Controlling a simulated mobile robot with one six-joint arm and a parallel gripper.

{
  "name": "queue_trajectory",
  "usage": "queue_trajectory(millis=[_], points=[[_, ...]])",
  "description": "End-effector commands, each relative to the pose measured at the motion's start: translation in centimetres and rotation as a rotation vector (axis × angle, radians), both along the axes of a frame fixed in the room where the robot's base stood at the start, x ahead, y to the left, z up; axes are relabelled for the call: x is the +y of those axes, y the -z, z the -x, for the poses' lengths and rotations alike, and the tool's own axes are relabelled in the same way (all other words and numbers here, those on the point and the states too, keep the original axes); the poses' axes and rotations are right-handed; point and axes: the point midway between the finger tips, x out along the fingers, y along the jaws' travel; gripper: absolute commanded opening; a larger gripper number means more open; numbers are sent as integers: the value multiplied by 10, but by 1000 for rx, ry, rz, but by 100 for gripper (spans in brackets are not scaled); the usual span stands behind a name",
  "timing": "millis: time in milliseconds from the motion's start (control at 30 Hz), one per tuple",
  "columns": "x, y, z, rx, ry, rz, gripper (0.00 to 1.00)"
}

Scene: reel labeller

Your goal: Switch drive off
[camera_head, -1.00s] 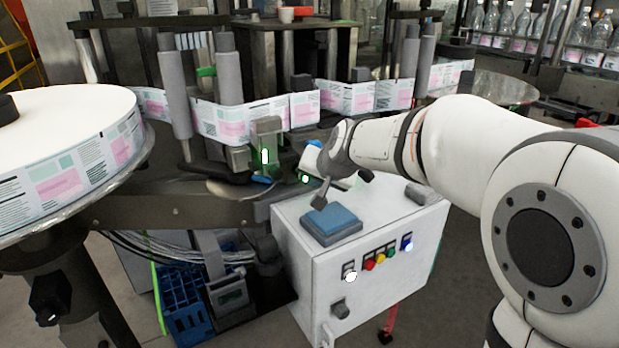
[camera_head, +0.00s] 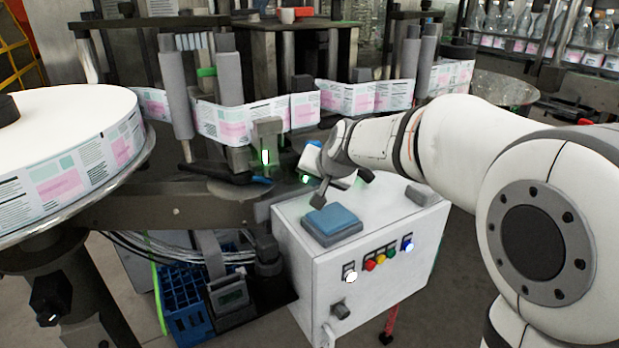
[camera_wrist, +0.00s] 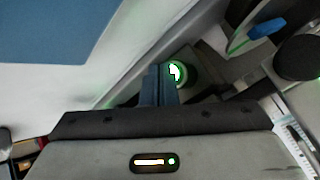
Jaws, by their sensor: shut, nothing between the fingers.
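My gripper (camera_wrist: 158,82) is shut and empty, with its dark blue-grey fingers together in the wrist view. A round control with a green lit ring and a white mark (camera_wrist: 178,73) shows just beyond and right of the fingertips. I cannot tell whether they touch. In the head view, a small green light (camera_head: 306,179) shows beside my gripper, over the back of the white cabinet (camera_head: 300,275). The cabinet front carries a row of coloured buttons (camera_head: 381,258), a white lit button (camera_head: 349,276) and a dark knob (camera_head: 340,310). No labels are readable.
A blue pad in a grey frame (camera_head: 332,222) lies on the cabinet top near my gripper. The labeller's rollers and printed label web (camera_head: 255,120) stand behind. A large label reel (camera_head: 70,170) is at left. A blue crate (camera_head: 190,320) is below.

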Motion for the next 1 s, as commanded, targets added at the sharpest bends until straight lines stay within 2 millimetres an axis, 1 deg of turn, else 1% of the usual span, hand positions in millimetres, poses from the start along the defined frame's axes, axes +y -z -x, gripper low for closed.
queue_trajectory(millis=[133,400,700,1000], points=[[2,0,-3,1,-1,1,0],[2,0,-3,0,1,1,0],[-3,1,4,1,0,1,0],[-5,1,6,1,1,0,0]])
